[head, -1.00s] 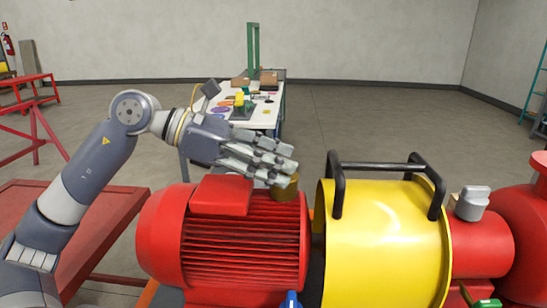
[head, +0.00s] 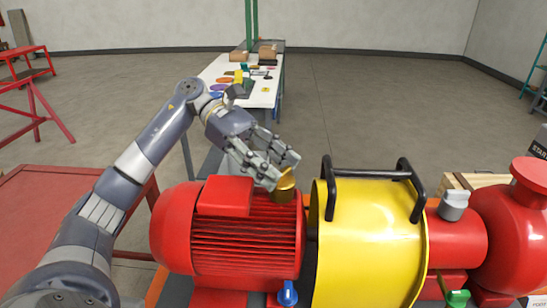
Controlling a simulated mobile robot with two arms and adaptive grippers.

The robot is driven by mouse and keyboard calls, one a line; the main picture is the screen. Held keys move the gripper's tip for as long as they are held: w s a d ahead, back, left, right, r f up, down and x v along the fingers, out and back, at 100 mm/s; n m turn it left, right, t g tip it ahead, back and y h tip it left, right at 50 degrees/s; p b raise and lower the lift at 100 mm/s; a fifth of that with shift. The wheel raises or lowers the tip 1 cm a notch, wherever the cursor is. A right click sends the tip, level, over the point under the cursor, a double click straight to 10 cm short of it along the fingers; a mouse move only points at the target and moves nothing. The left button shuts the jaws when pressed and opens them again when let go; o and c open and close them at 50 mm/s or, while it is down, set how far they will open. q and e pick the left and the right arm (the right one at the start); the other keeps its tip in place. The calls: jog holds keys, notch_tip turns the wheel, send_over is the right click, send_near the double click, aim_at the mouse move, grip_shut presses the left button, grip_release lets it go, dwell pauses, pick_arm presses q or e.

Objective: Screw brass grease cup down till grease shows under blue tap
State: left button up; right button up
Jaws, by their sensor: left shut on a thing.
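The brass grease cup (head: 285,189) sits on top of the red motor (head: 235,235), at its right end beside the yellow guard. My left gripper (head: 277,178) reaches down from the upper left and is shut on the cup; its fingers hide part of the cup's left side. The blue tap (head: 288,294) is below, low on the motor's right end. I cannot make out any grease under the tap. My right gripper is not in view.
The yellow guard (head: 370,240) with black handles (head: 375,172) stands close to the right of the cup. A red pump (head: 515,220) and a grey cap (head: 453,205) are further right. A cluttered bench (head: 245,90) stands behind.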

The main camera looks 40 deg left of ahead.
pick_arm(q)
jog(key=shift+f+m+g, duration=0.15)
jog(key=shift+m+g, duration=0.15)
jog(key=shift+g, duration=0.1)
jog(key=o, duration=1)
jog(key=shift+d, duration=0.1)
jog(key=shift+c, duration=0.2)
jog(key=shift+o, duration=0.3)
jog(key=shift+d, duration=0.1)
jog(key=v, duration=1.2)
